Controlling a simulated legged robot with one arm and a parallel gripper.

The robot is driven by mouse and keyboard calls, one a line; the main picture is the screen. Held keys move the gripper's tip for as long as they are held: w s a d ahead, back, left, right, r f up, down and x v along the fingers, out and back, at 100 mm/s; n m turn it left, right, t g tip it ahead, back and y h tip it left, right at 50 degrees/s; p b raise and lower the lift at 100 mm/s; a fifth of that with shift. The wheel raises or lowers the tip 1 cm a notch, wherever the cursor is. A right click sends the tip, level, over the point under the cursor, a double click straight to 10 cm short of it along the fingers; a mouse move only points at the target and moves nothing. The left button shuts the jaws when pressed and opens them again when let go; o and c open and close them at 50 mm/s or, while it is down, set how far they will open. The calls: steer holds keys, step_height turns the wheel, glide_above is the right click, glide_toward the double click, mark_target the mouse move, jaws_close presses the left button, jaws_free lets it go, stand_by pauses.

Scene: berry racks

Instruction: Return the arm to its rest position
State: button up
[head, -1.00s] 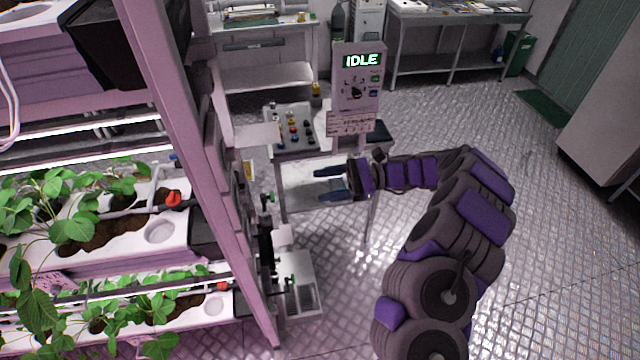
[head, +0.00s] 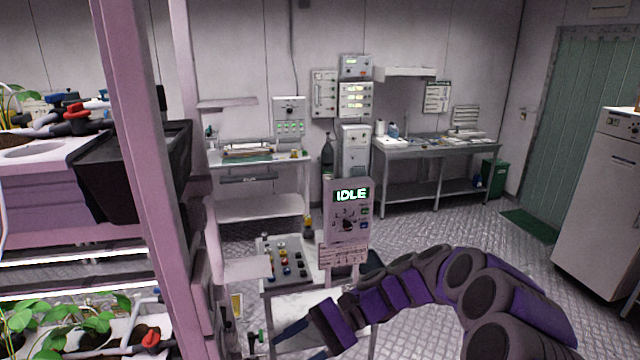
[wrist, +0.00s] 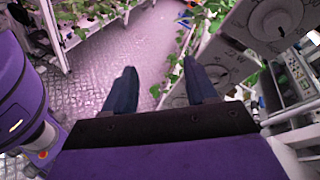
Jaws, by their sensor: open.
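My arm (head: 430,280) is purple and dark grey and reaches in from the lower right in the head view, bent over and down to the left. My gripper (head: 308,342) is in front of the control stand, low in that view. Its two blue-grey fingers are apart with nothing between them. In the wrist view my gripper (wrist: 160,95) also shows open and empty, with the metal floor beyond it.
A control panel reading IDLE (head: 347,215) stands close behind my gripper, with a button console (head: 283,262) beside it. The pink-lit plant rack (head: 150,180) is at the left. Workbenches line the back wall. Floor at the right is open before a white cabinet (head: 605,200).

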steer(key=s+n+h+b, duration=0.1)
steer(key=s+n+h, duration=0.2)
steer(key=s, duration=0.5)
steer(key=s+d+f+n+t+h+b, duration=0.1)
steer(key=s+d+f+h, duration=0.3)
steer(key=s+d, duration=0.5)
steer(key=s+d+f+n+t+h+b, duration=0.2)
steer(key=s+d+h, duration=0.4)
steer(key=s+d, duration=0.3)
step_height(320, 180, down, 2)
steer(key=shift+d+f+t+b, duration=0.3)
steer(key=shift+t+b, duration=0.55)
steer(key=shift+t, duration=0.35)
